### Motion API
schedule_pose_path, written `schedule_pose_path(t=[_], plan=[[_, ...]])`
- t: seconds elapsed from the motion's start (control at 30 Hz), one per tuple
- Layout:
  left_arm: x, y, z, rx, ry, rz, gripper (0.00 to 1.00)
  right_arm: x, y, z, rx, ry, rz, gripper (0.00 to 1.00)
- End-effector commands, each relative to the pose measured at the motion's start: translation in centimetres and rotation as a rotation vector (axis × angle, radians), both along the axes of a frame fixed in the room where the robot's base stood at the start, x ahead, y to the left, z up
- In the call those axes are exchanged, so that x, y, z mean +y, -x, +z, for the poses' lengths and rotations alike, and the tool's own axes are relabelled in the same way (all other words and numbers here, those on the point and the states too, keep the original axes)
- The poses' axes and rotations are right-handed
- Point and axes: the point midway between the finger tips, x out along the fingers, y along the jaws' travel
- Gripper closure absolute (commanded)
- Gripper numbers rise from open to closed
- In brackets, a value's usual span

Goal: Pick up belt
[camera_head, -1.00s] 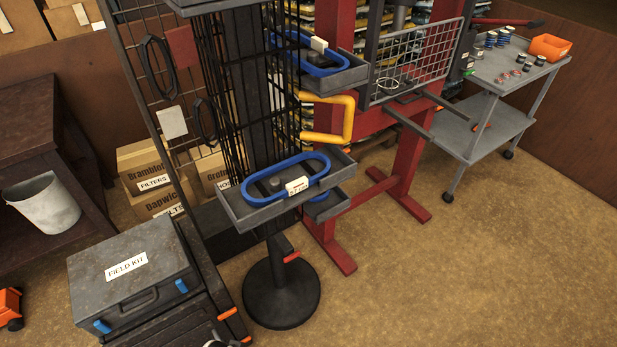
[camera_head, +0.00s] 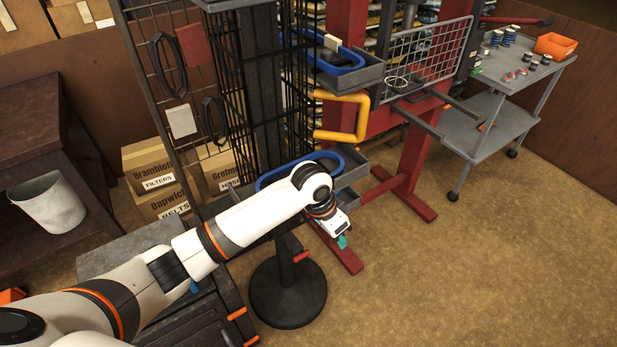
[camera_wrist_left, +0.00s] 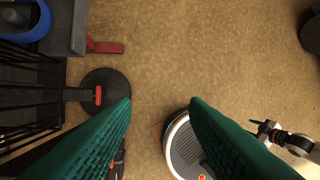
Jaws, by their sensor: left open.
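A blue belt loop (camera_head: 273,178) lies in a grey tray (camera_head: 350,172) on the dark rotating-style stand, partly hidden behind my left arm. Another blue belt (camera_head: 335,67) lies in a higher grey tray (camera_head: 370,76). In the left wrist view a blue loop (camera_wrist_left: 42,22) shows at the upper left corner, beside a grey tray edge (camera_wrist_left: 68,30). My left gripper (camera_head: 342,240) is at the front right of the lower tray, apart from the belt. In the wrist view its green fingers (camera_wrist_left: 160,103) are spread and empty, with floor between them.
The stand's round black base (camera_head: 288,292) is on the floor below. A yellow handle (camera_head: 352,117) sticks out above the lower tray. A grey cart (camera_head: 500,115) stands at the right. The brown floor (camera_head: 480,270) at the right front is clear.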

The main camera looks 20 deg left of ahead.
Motion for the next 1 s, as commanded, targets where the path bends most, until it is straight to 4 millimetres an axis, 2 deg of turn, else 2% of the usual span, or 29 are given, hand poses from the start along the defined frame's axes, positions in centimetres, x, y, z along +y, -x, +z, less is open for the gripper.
schedule_pose_path(t=[0.17, 0.27, 0.5, 0.6, 0.7, 0.83, 1.0], plan=[[0.8, -1.7, 3.3, 0.008, -0.043, -0.033, 0.59, -0.4, -0.1, 0.0, -0.002, 0.005, 0.002, 0.48], [1.7, -2.8, 6.0, 0.018, -0.079, -0.052, 0.59, -0.5, -0.2, 0.0, -0.002, 0.006, 0.001, 0.48], [5.6, -5.2, 14.6, 0.071, -0.199, -0.063, 0.59, -0.5, -0.2, -0.1, -0.003, 0.006, 0.001, 0.48], [7.2, -5.6, 17.7, 0.092, -0.237, -0.052, 0.59, -0.5, -0.2, -0.1, -0.003, 0.006, 0.000, 0.48], [8.3, -5.7, 20.0, 0.109, -0.260, -0.039, 0.59, -0.4, -0.2, -0.1, -0.003, 0.006, 0.000, 0.48], [8.9, -5.6, 21.0, 0.123, -0.272, -0.033, 0.59, -0.4, -0.2, 0.0, -0.003, 0.006, 0.000, 0.48], [9.1, -5.5, 18.7, 0.128, -0.275, -0.032, 0.59, -0.4, -0.2, 0.9, -0.003, 0.005, 0.001, 0.48]])
